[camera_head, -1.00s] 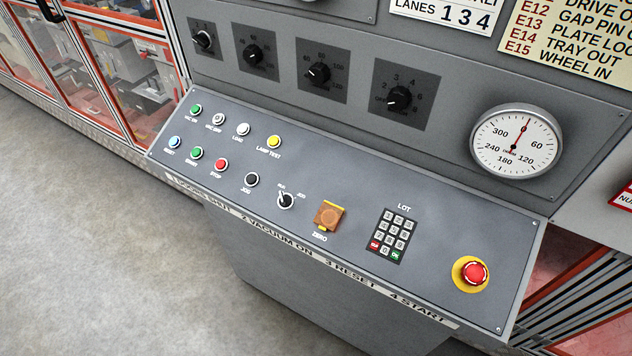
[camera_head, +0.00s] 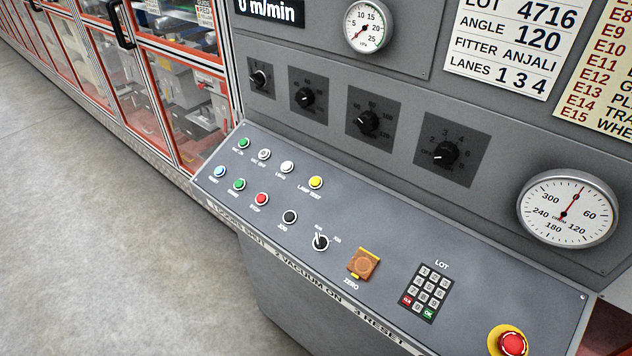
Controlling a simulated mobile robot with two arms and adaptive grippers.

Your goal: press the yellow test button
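The yellow test button (camera_head: 316,182) is a small round button in a pale ring on the sloped grey control panel (camera_head: 385,235). It sits at the right end of the panel's upper button row, with a "LAMP TEST" label just below it. Nothing covers it. Neither of my grippers is in the head view.
Beside it are a white button (camera_head: 287,167), a black button (camera_head: 289,217), a selector switch (camera_head: 320,242), a covered ZERO button (camera_head: 363,265), a keypad (camera_head: 429,293) and a red emergency stop (camera_head: 512,343). Knobs and a dial (camera_head: 567,208) are above. Open floor (camera_head: 110,220) lies left.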

